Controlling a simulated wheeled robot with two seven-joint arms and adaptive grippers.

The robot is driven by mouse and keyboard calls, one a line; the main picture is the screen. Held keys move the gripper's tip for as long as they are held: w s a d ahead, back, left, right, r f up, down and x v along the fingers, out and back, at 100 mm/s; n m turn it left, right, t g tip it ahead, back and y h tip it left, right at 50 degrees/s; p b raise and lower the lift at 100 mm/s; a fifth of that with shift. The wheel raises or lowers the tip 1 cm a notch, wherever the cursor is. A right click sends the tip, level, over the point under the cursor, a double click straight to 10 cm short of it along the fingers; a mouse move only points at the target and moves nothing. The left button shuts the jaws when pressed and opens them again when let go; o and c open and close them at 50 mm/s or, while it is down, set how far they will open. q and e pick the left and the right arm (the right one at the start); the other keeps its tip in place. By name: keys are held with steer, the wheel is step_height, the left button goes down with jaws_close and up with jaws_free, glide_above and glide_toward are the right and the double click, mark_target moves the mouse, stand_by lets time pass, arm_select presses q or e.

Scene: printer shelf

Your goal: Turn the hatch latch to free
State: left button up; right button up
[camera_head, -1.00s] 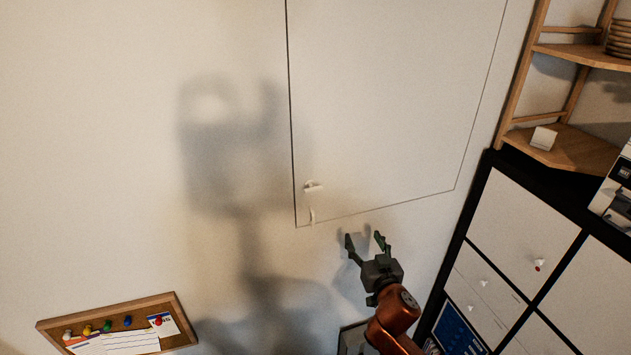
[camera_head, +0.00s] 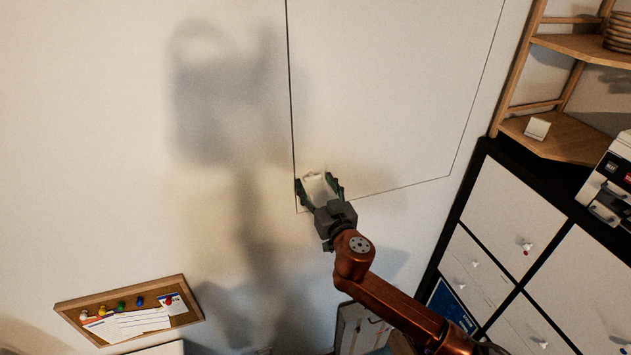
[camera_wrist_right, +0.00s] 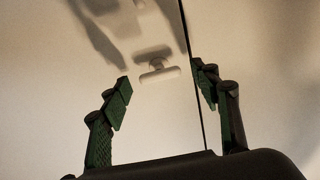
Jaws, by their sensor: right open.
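The hatch (camera_head: 390,90) is a flat pale panel in the wall, outlined by a thin dark seam. Its small white latch (camera_head: 314,176) sits near the panel's lower left corner in the head view. In the right wrist view the latch (camera_wrist_right: 159,74) is a short bar on a stem, lying roughly level. My right gripper (camera_head: 317,182) is open at the latch, a finger on either side. In the right wrist view the latch shows between and just beyond the fingertips (camera_wrist_right: 162,80), apart from both. My left gripper is out of view.
A cork board (camera_head: 130,310) with pins and papers is at the lower left. A dark-framed white drawer unit (camera_head: 510,215) and a wooden corner shelf (camera_head: 565,140) stand at the right. The wall left of the hatch is bare except for shadow.

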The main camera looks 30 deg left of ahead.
steer(key=shift+w+a, duration=0.2)
steer(key=shift+c, duration=0.4)
steer(key=c, duration=1.1)
